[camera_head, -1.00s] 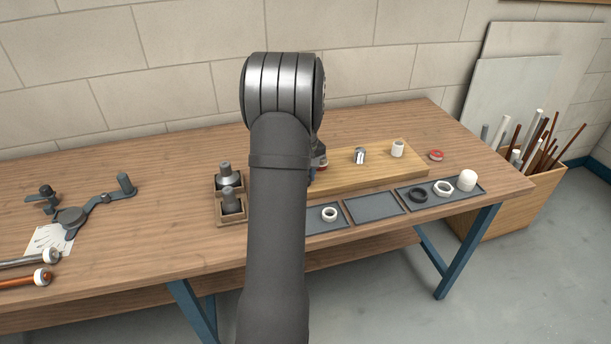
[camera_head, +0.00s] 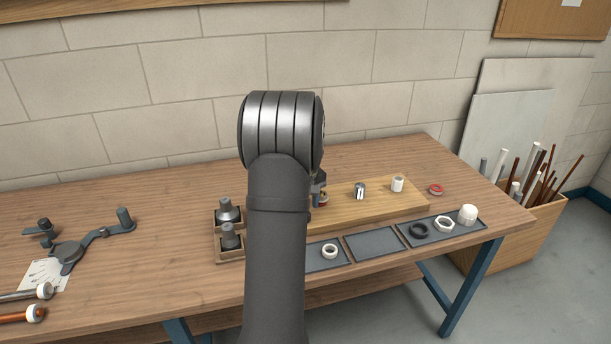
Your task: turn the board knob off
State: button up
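The wooden board (camera_head: 385,205) lies on the bench, with its left part hidden behind my arm. A small dark fitting with some red and blue (camera_head: 321,192) shows at the arm's right edge, over the board's left part; I cannot tell whether it is the knob. A small silver fitting (camera_head: 360,191) and a white cylinder (camera_head: 397,184) stand on the board. My gripper is hidden behind my own arm, so its opening and any contact with the board cannot be seen.
A dark tray (camera_head: 375,244) along the front holds white and black rings and a white cap (camera_head: 467,214). A red ring (camera_head: 436,189) lies right of the board. A wooden holder (camera_head: 229,256) with metal fittings stands left of my arm. A pipe tool (camera_head: 68,252) lies farther left.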

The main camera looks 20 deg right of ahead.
notch_tip(320, 180, up, 14)
jog(key=shift+r, duration=0.2)
jog(key=shift+f, duration=0.1)
notch_tip(320, 180, down, 17)
jog(key=shift+f, duration=0.2)
dwell(0.6)
